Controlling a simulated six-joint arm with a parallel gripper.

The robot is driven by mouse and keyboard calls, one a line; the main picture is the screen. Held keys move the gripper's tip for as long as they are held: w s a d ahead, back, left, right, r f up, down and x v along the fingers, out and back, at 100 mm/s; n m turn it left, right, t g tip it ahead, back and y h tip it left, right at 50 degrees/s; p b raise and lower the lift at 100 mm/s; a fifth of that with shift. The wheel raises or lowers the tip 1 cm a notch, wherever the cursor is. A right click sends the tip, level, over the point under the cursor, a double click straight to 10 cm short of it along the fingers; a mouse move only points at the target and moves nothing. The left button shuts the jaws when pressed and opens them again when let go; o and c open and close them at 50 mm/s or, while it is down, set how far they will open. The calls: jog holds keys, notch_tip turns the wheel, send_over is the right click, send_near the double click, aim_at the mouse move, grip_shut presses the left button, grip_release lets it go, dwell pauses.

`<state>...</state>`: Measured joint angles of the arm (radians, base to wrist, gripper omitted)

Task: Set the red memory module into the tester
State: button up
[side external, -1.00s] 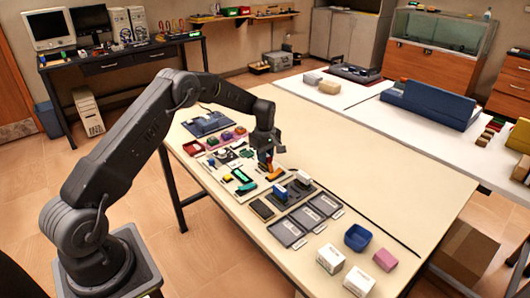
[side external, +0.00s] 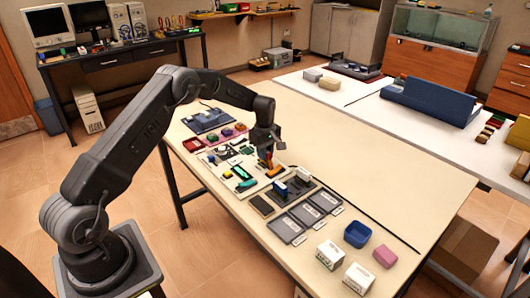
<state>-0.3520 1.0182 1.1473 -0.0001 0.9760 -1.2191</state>
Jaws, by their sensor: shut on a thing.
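My gripper (side external: 267,152) points down over the left-middle part of the cream table. It is shut on a small red piece, the red memory module (side external: 263,161), which shows just under the jaws. An orange part is right beside it, and the lower end is too small to make out. I cannot tell whether the module touches anything below. A pale board with green, yellow, orange and black parts lies under and around the gripper. A dark tray with upright blue and white parts sits just to the right; I cannot tell which fixture is the tester.
Flat grey trays (side external: 285,228) lie in front of the dark tray. White boxes (side external: 330,254), a blue bin (side external: 357,234) and a pink block (side external: 385,256) stand near the table's front edge. A blue device (side external: 207,120) sits at the back left. The table's right side is clear.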

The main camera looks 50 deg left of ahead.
jog(key=shift+f, duration=0.65)
dwell(0.8)
jog(key=o, duration=0.9)
jog(key=shift+c, duration=0.2)
jog(key=shift+o, duration=0.5)
jog(key=o, duration=0.3)
jog(key=shift+r, duration=3.75)
